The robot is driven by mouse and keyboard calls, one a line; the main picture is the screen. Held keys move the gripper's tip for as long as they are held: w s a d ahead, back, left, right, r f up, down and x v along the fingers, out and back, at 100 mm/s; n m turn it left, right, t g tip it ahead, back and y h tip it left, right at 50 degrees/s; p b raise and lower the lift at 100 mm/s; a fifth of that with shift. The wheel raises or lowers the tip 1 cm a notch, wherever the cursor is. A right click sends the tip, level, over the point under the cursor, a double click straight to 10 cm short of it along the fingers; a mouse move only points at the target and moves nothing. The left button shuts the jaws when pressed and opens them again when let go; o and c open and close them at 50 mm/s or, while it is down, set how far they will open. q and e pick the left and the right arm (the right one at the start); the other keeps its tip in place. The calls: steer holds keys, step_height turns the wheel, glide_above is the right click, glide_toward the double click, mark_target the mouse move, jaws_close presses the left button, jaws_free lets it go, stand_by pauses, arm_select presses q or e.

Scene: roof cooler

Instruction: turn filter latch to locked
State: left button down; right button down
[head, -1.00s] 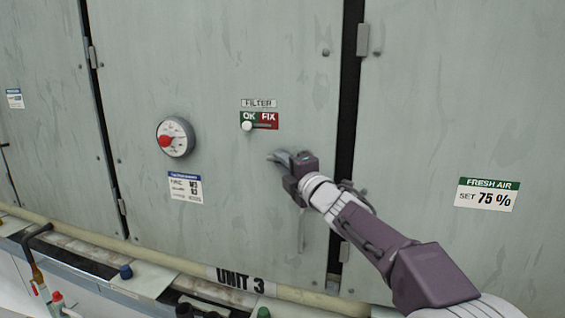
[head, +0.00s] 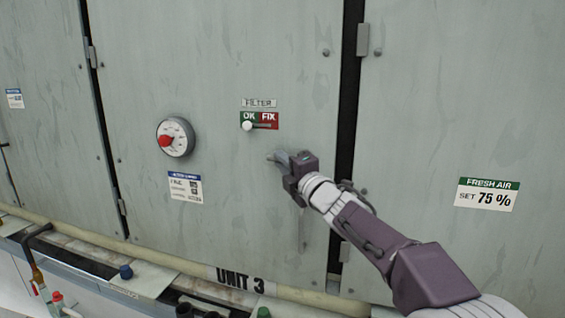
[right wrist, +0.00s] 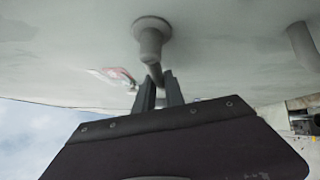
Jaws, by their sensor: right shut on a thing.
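The filter latch shows in the right wrist view as a pale round hub (right wrist: 151,40) on the panel with a short lever (right wrist: 155,75). My right gripper (right wrist: 159,88) is shut on that lever, one dark finger on each side. In the head view my right gripper (head: 284,163) is against the grey door, below and right of the FILTER plate (head: 259,103). It hides most of the latch there, so I cannot tell the lever's exact angle. Under that plate are a green OK and red FIX sign (head: 268,117) and a white knob (head: 247,126) on the OK side. My left gripper is out of view.
A grey vertical bar (head: 302,232) is below my right gripper. A beige pipe (head: 165,262) runs along the bottom. A FRESH AIR label (head: 487,195) is on the right panel.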

stand_by(0.3)
steer(key=d+f+n+g+h+p, duration=0.1)
steer(key=n+g+h+p, duration=0.1)
steer(key=p, duration=0.9)
steer(key=s+d+f+n+g+h+p, duration=0.1)
steer(key=d+n+g+h+p, duration=0.1)
steer(key=p, duration=1)
steer(key=d+f+n+g+h+p, duration=0.1)
steer(key=f+n+g+h+p, duration=0.1)
steer(key=p, duration=0.9)
steer(key=shift+s+d+n+g+h+p, duration=0.1)
steer(key=shift+n+g+h+p, duration=0.1)
steer(key=shift+n+g+h, duration=0.4)
steer(key=shift+s+d+n+g+h+p, duration=0.1)
steer(key=shift+n+g+h+p, duration=0.15)
steer(key=shift+n+h, duration=0.5)
steer(key=shift+d+f+n+h+p, duration=0.25)
steer(key=shift+f+n+h+p, duration=0.15)
steer(key=shift+p, duration=0.55)
steer(key=shift+r, duration=0.1)
steer(key=c, duration=1.4)
jaws_free()
